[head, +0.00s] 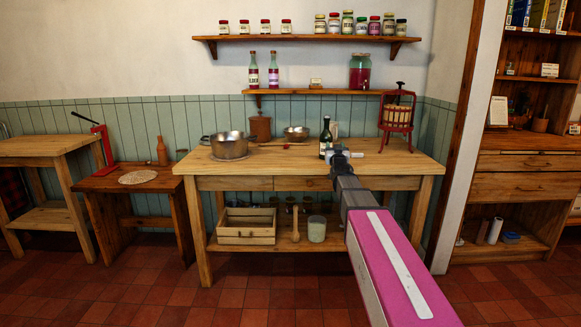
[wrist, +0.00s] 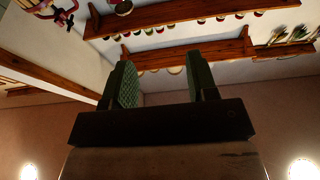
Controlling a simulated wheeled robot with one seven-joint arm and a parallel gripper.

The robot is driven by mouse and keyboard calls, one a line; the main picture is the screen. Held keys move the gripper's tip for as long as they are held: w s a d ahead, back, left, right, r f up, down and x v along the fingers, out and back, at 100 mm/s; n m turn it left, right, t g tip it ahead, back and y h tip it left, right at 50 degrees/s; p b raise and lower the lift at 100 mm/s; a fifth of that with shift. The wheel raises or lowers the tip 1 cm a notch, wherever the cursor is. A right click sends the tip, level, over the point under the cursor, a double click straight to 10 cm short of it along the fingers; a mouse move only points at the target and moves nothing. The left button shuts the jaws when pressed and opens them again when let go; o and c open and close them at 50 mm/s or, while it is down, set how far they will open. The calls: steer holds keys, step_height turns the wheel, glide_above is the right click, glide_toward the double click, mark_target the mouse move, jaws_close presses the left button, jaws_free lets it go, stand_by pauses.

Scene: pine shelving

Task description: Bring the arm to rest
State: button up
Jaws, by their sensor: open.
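My gripper (wrist: 165,85) shows in the wrist view with its two green-padded fingers wide apart and nothing between them. In that view it points up toward the ceiling and the undersides of the wall shelves. In the head view my magenta arm stretches forward from the lower right, and its dark end (head: 342,160) is over the front of the pine table (head: 330,170). The fingers cannot be made out clearly there. A dark bottle (head: 325,139) stands just left of the arm's end; I cannot tell whether they touch.
On the table are a metal pot (head: 229,147), a smaller pan (head: 297,133) and a red fruit press (head: 397,116). Two wall shelves (head: 310,39) with jars and bottles hang above. A crate (head: 246,226) sits on the lower shelf. The tiled floor in front is clear.

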steer(key=s+f+g, duration=0.5)
steer(key=s+f, duration=0.1)
steer(key=f, duration=0.6)
steer(key=s+f+g, duration=0.5)
steer(key=s+f, duration=0.1)
steer(key=f, duration=0.6)
steer(key=s+f+g, duration=0.5)
steer(key=s+f, duration=0.2)
steer(key=s, duration=0.5)
steer(key=s+f+g, duration=0.6)
steer(key=s+f, duration=0.2)
steer(key=s, duration=0.5)
steer(key=shift+s+f, duration=0.3)
